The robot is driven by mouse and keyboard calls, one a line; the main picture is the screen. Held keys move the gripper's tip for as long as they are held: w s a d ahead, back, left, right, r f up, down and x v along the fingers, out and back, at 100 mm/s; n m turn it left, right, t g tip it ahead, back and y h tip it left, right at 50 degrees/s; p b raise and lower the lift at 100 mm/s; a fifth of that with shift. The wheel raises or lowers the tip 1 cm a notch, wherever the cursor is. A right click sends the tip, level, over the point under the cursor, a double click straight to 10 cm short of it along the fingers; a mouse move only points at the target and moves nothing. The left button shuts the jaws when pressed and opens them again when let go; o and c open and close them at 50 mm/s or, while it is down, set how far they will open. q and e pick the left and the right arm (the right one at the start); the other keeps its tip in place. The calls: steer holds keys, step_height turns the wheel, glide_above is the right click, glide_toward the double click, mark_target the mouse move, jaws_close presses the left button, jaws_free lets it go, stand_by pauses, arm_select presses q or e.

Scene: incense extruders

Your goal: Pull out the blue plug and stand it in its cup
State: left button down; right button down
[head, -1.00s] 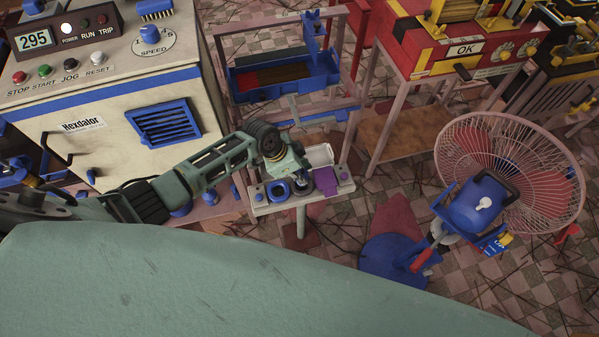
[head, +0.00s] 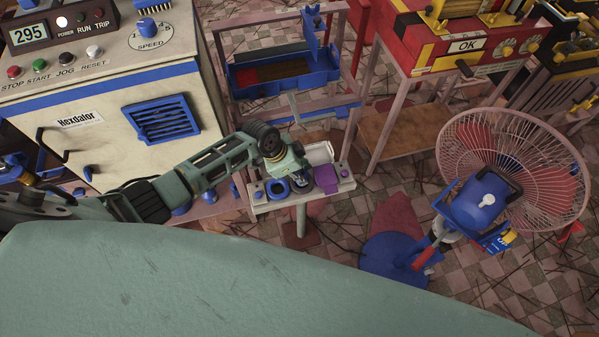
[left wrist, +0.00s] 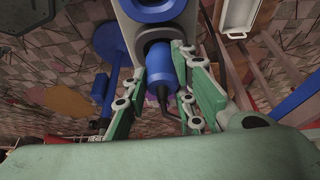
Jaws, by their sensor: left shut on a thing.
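The blue plug (left wrist: 160,64) sits between the fingers of my left gripper (left wrist: 179,80) in the left wrist view, with a dark cable at its near end. The gripper is shut on it. The plug's far end is close to a dark opening in a pale holder that also has a blue ring (left wrist: 150,9); I cannot tell whether it is still inside. In the head view my left gripper (head: 297,168) is over the small pale stand (head: 262,209), mostly hiding the plug. My right gripper is not in view.
A white tray (head: 320,152) is just behind the stand. A pale machine (head: 105,140) stands left, a blue trough frame (head: 285,75) behind. A fan (head: 512,180) with a blue base (head: 395,262) stands right. Floor shows between stand and fan.

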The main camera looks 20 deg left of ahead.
arm_select(q)
steer(key=shift+f+b, duration=0.4)
steer(key=shift+f, duration=0.15)
steer(key=c, duration=1.4)
jaws_free()
steer(key=shift+r, duration=0.1)
